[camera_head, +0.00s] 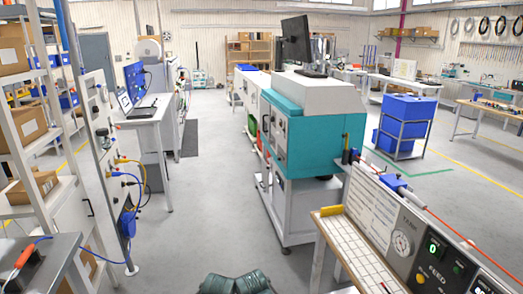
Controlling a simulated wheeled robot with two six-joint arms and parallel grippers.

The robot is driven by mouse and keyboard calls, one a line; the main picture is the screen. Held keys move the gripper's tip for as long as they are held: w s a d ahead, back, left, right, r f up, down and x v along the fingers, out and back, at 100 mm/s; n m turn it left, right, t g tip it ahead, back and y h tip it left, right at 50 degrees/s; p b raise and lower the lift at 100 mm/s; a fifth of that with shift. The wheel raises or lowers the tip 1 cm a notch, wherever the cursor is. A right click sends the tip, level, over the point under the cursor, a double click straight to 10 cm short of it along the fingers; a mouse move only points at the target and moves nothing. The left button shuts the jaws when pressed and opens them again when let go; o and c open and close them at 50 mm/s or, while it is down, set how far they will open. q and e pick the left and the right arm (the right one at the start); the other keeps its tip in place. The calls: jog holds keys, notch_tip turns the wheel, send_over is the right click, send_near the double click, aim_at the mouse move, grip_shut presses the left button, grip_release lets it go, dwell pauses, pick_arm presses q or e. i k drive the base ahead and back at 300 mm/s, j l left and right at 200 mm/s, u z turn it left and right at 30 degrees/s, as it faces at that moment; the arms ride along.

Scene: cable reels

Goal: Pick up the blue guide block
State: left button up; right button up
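A small blue block (394,182), which looks like the guide block, sits at the top back edge of the grey control panel (398,225) at the right. A red cable or rod (450,230) runs from beside it toward the lower right along the panel. The block's lower part is hidden by the panel.
A wooden-edged table with a white keyboard-like pad (360,250) stands before the panel. A teal and white machine (318,130) stands behind it. Metal shelving (45,150) lines the left. The floor aisle (205,190) between is clear.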

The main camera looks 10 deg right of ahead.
aim_at(354, 150)
jog(key=i+j+z, duration=0.25)
jog(key=i+z, duration=0.2)
jog(key=i+j+z, duration=0.4)
jog(key=i, duration=0.25)
jog(key=i+j+z, duration=0.45)
jog(key=j, duration=0.15)
jog(key=i+j+u, duration=0.1)
jog(key=i+u, duration=0.35)
jog(key=u, duration=0.2)
jog(key=i+u, duration=0.35)
jog(key=i+j+u, duration=0.1)
jog(key=i+u, duration=0.15)
jog(key=i, duration=0.3)
jog(key=i+z, duration=0.35)
jog(key=i+j+z, duration=0.1)
jog(key=z, duration=0.2)
jog(key=i+z, duration=0.1)
jog(key=z, duration=0.3)
jog(key=i+z, duration=0.1)
jog(key=z, duration=0.3)
jog(key=i+z, duration=0.1)
jog(key=z, duration=0.3)
jog(key=i+j+z, duration=0.1)
jog(key=z, duration=0.3)
jog(key=j+z, duration=0.15)
jog(key=z, duration=0.3)
jog(key=i, duration=0.05)
